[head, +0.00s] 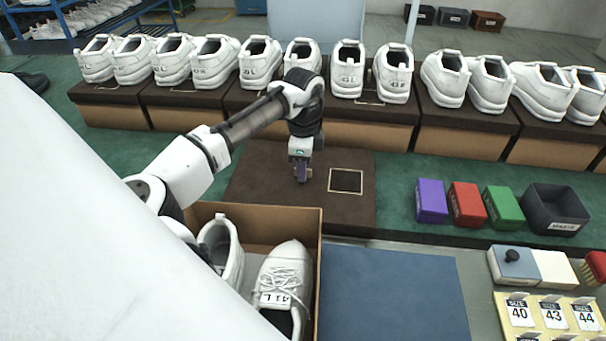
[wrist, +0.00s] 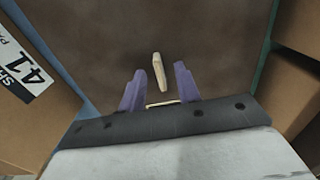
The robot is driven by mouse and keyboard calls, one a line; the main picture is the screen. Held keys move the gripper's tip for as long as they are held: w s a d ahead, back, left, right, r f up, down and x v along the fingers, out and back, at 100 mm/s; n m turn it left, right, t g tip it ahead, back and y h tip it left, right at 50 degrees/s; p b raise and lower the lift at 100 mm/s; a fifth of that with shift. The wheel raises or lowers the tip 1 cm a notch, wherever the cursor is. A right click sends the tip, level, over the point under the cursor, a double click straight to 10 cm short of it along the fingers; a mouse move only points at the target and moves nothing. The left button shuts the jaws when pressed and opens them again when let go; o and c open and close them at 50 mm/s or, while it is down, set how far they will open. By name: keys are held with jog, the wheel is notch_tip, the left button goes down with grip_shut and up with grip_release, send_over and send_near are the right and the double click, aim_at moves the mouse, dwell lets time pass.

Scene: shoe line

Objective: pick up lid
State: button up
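The lid (head: 258,198) is a flat dark brown panel lying behind the open shoe box, with a pale square outline on its right part. It also fills the upper middle of the wrist view (wrist: 100,25). A small tan tab (wrist: 158,72) stands up from it, seen between and just beyond the purple fingertips. My gripper (head: 302,174) points down over the middle of the lid. In the wrist view its two fingers (wrist: 159,80) are apart, with a gap on both sides of the tab. Whether the fingertips touch the lid cannot be told.
The open box (head: 319,265) holds two white shoes (head: 282,280). A row of white shoes on brown boxes (head: 370,135) stands behind. A blue mat (head: 390,295) is clear. Purple, red and green blocks (head: 467,204) and a dark bin (head: 557,212) are at right.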

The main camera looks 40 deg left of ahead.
grip_shut()
jog(key=shift+r, duration=0.1)
notch_tip(320, 180, up, 20)
dwell(0.8)
dwell(0.4)
